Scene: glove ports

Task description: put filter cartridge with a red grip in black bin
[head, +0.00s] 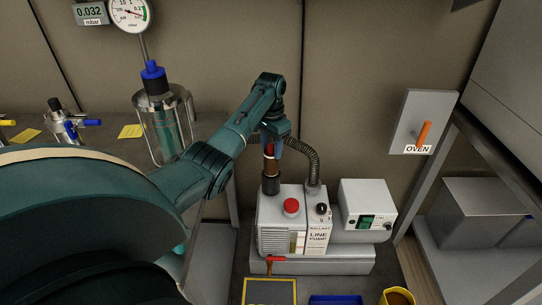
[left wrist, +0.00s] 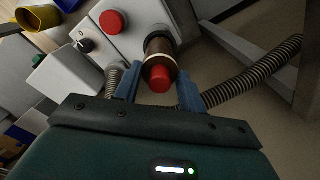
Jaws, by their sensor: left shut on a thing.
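The filter cartridge (head: 270,168) is a brown and dark cylinder with a red grip on top. It stands upright at the top left corner of the line pump (head: 293,222). I cannot tell whether it is seated in a port there or lifted slightly. My left gripper (head: 270,149) comes down over it from above and is shut on its red grip. In the left wrist view the blue fingers (left wrist: 160,92) are on either side of the red grip (left wrist: 160,78), below the brown body (left wrist: 160,48). No black bin can be made out for certain. My right gripper is not in view.
A ribbed hose (head: 312,160) arches close behind the gripper. A red knob (head: 291,206) and a grey switch box (head: 366,208) are beside it. A yellow-edged dark area (head: 268,292), a blue-rimmed tray (head: 336,299) and a yellow cup (head: 397,297) lie in front. A glass trap (head: 165,120) stands left.

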